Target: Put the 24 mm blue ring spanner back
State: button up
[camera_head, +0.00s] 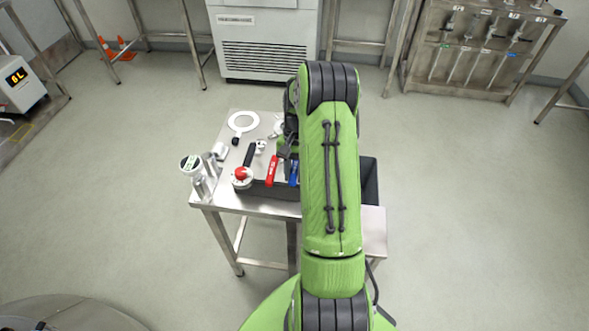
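A blue handle (294,173), perhaps the blue ring spanner, shows at the table's front, just left of my arm. Its ends and size marking cannot be made out. My gripper (287,149) is a dark shape over the table beside the green arm, just behind the blue handle. The arm hides most of it, so its fingers and any contact with the handle cannot be seen. A steel tool rack (432,62) stands at the back right, with several tools hanging in rows. A small blue mark (512,55) shows on one tool at its right.
The steel table (228,197) carries a red-handled tool (272,170), a black handle (249,155), a red-topped round item (241,175), a white ring (243,121) and a gauge (190,163). A dark bin (371,180) is right of my arm. The floor (450,170) towards the rack is clear.

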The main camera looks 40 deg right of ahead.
jog(key=p+v, duration=0.3)
jog(key=v, duration=0.9)
jog(key=shift+w+r+p, duration=0.1)
jog(key=shift+r+p, duration=0.1)
jog(key=shift+p, duration=0.1)
jog(key=s+a+r+n+t+h, duration=0.1)
jog(key=s+a+r+n+h, duration=0.15)
jog(key=a+r, duration=0.5)
jog(key=s+a+r+n+t+h, duration=0.1)
jog(key=a+r+n+t, duration=0.15)
jog(key=a+r, duration=0.5)
jog(key=s+a+n+t, duration=0.1)
jog(key=s+a, duration=0.2)
jog(key=s, duration=0.1)
jog(key=s+a+n+t, duration=0.1)
jog(key=s+a+n, duration=0.1)
jog(key=s+a, duration=0.2)
jog(key=s+a+n+t, duration=0.2)
jog(key=s+a, duration=0.2)
jog(key=s, duration=0.2)
jog(key=shift+s+y, duration=0.2)
jog(key=shift+y, duration=0.15)
jog(key=shift+r, duration=0.15)
